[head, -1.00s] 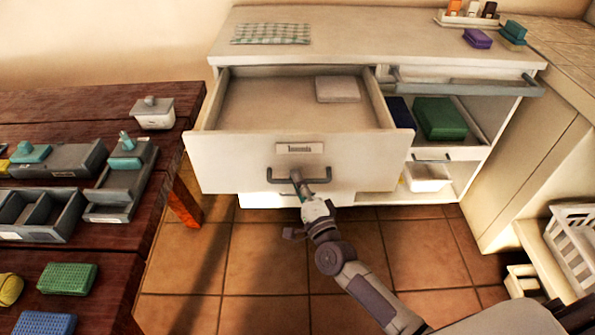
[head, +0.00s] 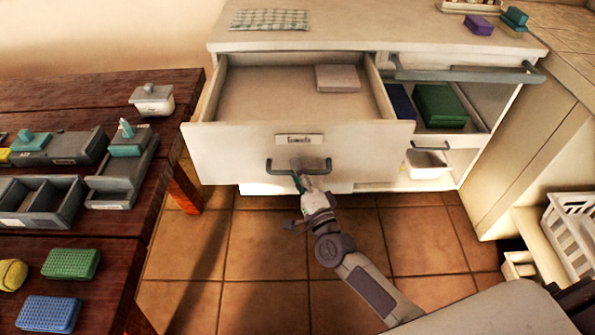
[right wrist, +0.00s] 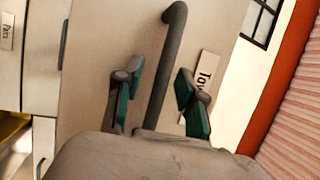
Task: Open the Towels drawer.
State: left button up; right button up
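The Towels drawer (head: 235,150) is pulled far out of the white cabinet, with its inside in view. A pale folded stack (head: 338,78) lies at its back right. Its label (head: 299,139) is blurred in the head view; "Tow" reads on it in the right wrist view (right wrist: 201,85). My right gripper (head: 299,182) is at the drawer's grey bar handle (head: 270,168). In the right wrist view the teal-padded fingers (right wrist: 158,100) stand apart on either side of the handle (right wrist: 165,70), with gaps between. My left gripper is out of view.
A dark wooden table (head: 110,262) with trays and sponges stands on the left. A white crate (head: 574,235) is at the far right. Tiled floor is clear in front.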

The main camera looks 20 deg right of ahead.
jog(key=v, duration=1.2)
jog(key=s+f+n+g, duration=0.3)
jog(key=f+n+g, duration=0.1)
jog(key=f, duration=0.6)
jog(key=s+f+n+g, duration=0.4)
jog(key=f+n, duration=0.1)
jog(key=f, duration=0.4)
jog(key=s+f+n+g, duration=0.3)
jog(key=f+n, duration=0.1)
jog(key=f, duration=0.6)
jog(key=s+d+f+n+g+h, duration=0.1)
jog(key=s+d+f+n+g, duration=0.15)
jog(key=s+f+g, duration=0.4)
jog(key=s+d+f+n+g+h, duration=0.1)
jog(key=s+f+n, duration=0.2)
jog(key=s, duration=0.6)
pick_arm(q)
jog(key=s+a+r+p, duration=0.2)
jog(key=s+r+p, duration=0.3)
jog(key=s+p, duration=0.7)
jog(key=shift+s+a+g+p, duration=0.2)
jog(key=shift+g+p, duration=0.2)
jog(key=shift+p, duration=0.6)
pick_arm(e)
jog(key=s+d+r, duration=0.2)
jog(key=s+r, duration=0.3)
jog(key=s, duration=0.6)
jog(key=shift+s+d, duration=0.25)
jog(key=shift+s, duration=0.05)
